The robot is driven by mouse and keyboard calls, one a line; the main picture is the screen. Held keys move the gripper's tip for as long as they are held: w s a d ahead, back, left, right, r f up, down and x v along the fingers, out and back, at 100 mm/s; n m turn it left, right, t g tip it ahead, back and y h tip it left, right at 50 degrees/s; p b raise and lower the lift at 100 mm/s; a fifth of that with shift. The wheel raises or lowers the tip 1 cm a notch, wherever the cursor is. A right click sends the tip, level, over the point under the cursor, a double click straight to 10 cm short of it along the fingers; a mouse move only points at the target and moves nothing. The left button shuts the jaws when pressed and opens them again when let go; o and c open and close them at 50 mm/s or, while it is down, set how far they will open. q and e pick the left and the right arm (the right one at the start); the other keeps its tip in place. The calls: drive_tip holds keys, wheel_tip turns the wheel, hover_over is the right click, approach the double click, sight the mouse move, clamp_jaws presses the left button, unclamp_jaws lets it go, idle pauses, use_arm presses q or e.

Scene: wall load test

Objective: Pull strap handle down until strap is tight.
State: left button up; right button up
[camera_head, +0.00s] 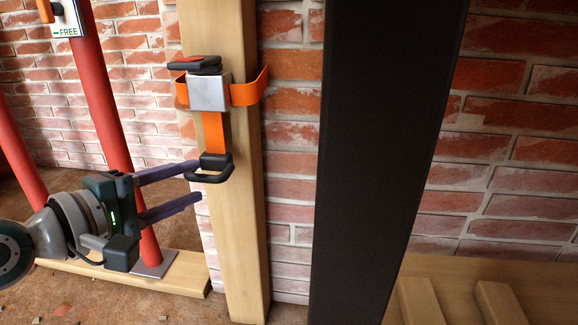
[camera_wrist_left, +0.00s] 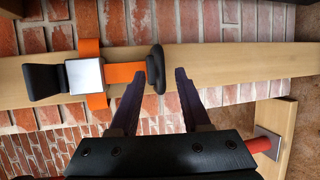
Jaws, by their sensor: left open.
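The black strap handle (camera_head: 212,168) hangs at the lower end of an orange strap (camera_head: 213,135) on a wooden post (camera_head: 238,225). The strap comes down from a silver buckle (camera_head: 208,92) with a black lever (camera_head: 195,63) above it. My left gripper (camera_head: 200,180) is open, its two fingers pointing at the handle from the left. In the left wrist view, the handle (camera_wrist_left: 154,69) is near the tip of one finger of the gripper (camera_wrist_left: 154,76); I cannot tell if they touch. The handle is not gripped. My right gripper is not in view.
Red poles (camera_head: 103,95) stand left of the post, one on a metal plate (camera_head: 155,264) by a low wooden beam. A wide black column (camera_head: 385,160) stands to the right. A brick wall (camera_head: 510,150) is behind.

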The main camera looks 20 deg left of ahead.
sight(199, 180)
use_arm(q)
drive_tip(key=shift+b+x, duration=0.55)
drive_tip(key=shift+x, duration=1.35)
clamp_jaws()
